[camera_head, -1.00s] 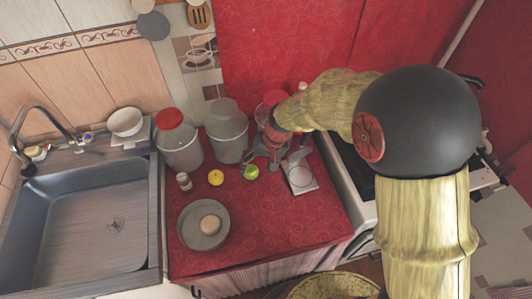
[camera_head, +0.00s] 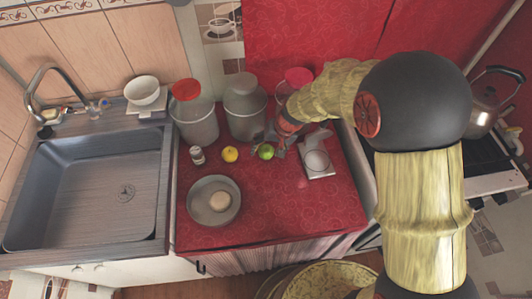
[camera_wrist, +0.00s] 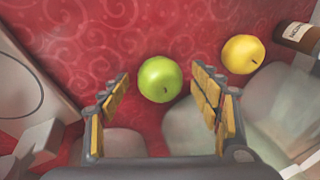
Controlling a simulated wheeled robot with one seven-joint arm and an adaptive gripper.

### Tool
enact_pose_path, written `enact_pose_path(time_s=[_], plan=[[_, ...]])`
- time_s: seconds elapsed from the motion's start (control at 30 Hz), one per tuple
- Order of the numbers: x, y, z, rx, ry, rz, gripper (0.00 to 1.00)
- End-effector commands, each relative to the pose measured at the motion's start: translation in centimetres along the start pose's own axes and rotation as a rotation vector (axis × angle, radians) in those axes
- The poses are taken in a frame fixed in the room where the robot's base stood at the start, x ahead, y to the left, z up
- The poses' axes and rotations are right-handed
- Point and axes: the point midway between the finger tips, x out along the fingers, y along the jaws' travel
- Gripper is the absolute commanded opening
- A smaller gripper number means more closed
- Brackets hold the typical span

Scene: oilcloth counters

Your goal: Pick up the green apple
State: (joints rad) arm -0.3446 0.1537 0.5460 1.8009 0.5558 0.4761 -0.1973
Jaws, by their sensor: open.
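The green apple (camera_head: 266,152) sits on the red oilcloth counter (camera_head: 270,205), to the right of a yellow fruit (camera_head: 230,154). In the wrist view the green apple (camera_wrist: 160,79) lies just beyond and between the fingertips of my gripper (camera_wrist: 160,85). The gripper is open and empty, its yellow-padded fingers on either side.
The yellow fruit (camera_wrist: 243,54) and a dark bottle (camera_wrist: 296,37) lie right of the apple in the wrist view. A grey bowl (camera_head: 213,201) with a round item is in front. A white scale-like device (camera_head: 316,166) is to the right.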

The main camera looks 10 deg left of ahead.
Motion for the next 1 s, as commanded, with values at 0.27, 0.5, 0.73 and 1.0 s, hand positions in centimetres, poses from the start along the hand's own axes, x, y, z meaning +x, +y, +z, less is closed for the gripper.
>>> enact_pose_path(time_s=[0.27,0.5,0.73,1.0], plan=[[-0.14,-0.04,-0.04,0.000,0.001,0.000,0.56],[-0.15,-0.04,-0.03,0.000,0.001,0.000,0.43],[-0.15,-0.04,-0.03,0.000,0.001,0.000,0.29],[-0.16,-0.05,-0.04,0.000,0.001,0.000,0.15]])
